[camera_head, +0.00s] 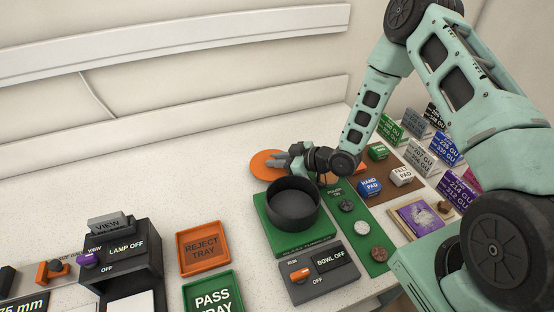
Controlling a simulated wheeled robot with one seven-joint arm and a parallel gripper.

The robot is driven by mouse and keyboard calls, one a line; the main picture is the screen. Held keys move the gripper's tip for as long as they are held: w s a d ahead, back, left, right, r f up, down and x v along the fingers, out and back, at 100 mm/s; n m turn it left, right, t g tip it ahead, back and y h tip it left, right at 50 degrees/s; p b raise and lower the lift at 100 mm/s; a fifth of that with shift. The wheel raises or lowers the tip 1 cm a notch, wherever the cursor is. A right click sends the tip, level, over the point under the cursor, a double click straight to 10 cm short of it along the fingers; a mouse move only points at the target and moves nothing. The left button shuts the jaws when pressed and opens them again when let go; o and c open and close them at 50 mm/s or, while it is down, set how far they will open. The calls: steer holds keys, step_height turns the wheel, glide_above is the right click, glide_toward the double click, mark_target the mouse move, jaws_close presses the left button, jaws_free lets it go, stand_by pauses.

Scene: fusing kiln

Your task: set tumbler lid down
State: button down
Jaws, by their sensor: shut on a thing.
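The tumbler lid, a round orange disc (262,164), is behind and to the left of the dark tumbler bowl (293,209). My gripper (283,161) reaches in from the right and is shut on the lid, near its right side. The fingers hide part of the lid. I cannot tell whether the lid touches the white worktop or is held just above it. The bowl is uncovered on its green base (268,231).
The control box (316,273) in front of the bowl has an orange knob and reads BOWL OFF. An orange reject tray (203,249), green pass tray (211,294) and lamp box (126,252) stand left. Pads and labelled boxes crowd the right. The worktop (150,180) behind the trays is clear.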

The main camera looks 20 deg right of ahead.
steer(key=shift+s+f+b, duration=0.15)
steer(key=shift+f+b, duration=0.2)
steer(key=shift+f, duration=0.1)
